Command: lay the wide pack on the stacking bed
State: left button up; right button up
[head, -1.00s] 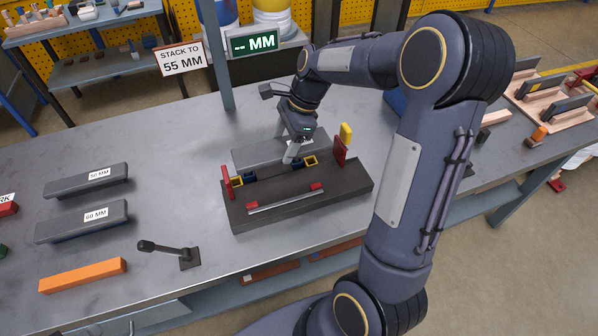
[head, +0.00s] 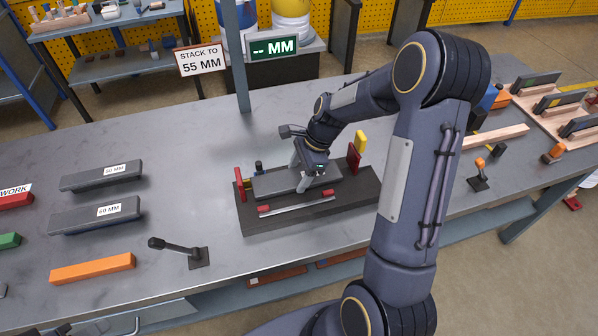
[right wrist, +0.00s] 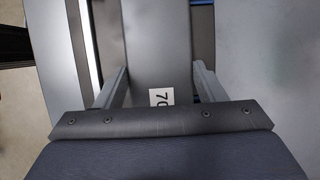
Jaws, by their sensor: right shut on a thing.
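The wide pack (head: 275,184) is a long grey bar. My right gripper (head: 305,180) is shut on it near its middle. In the right wrist view the pack (right wrist: 157,55) runs between the two fingers, with a white label reading 70, partly cut off. The stacking bed (head: 290,222) is a dark block with red end posts, a yellow tab and a light rail along its front. The pack lies lengthwise over the bed between the posts and hides most of its inner parts. I cannot tell whether it touches the bed. My left gripper is not in view.
Grey 50 MM (head: 100,177) and 60 MM (head: 95,216) packs lie at left, with an orange bar (head: 92,268) in front. A lever (head: 178,250) stands left of the bed. A sign (head: 201,60) reads STACK TO 55 MM; the display (head: 273,46) shows dashes.

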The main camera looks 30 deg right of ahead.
jog(key=shift+f, duration=0.1)
jog(key=o, duration=1.5)
jog(key=v, duration=1.2)
jog(key=s+a+r+n+t, duration=0.1)
jog(key=s+a+r+n, duration=0.2)
jog(key=s+r+n, duration=0.2)
jog(key=s+a+n+t, duration=0.1)
jog(key=s+a+n, duration=0.2)
jog(key=s+n, duration=0.1)
jog(key=s+a+n+t, duration=0.1)
jog(key=s+a+n, duration=0.1)
jog(key=s+n, duration=0.3)
jog(key=s+a+n+t, duration=0.1)
jog(key=s+a+n, duration=0.2)
jog(key=s+n, duration=0.2)
jog(key=shift+s+a+f+t, duration=0.1)
jog(key=shift+s+a+t, duration=0.05)
jog(key=shift+s, duration=0.4)
jog(key=shift+s+a+f+t, duration=0.1)
jog(key=shift+s+a+t, duration=0.05)
jog(key=shift+s, duration=0.4)
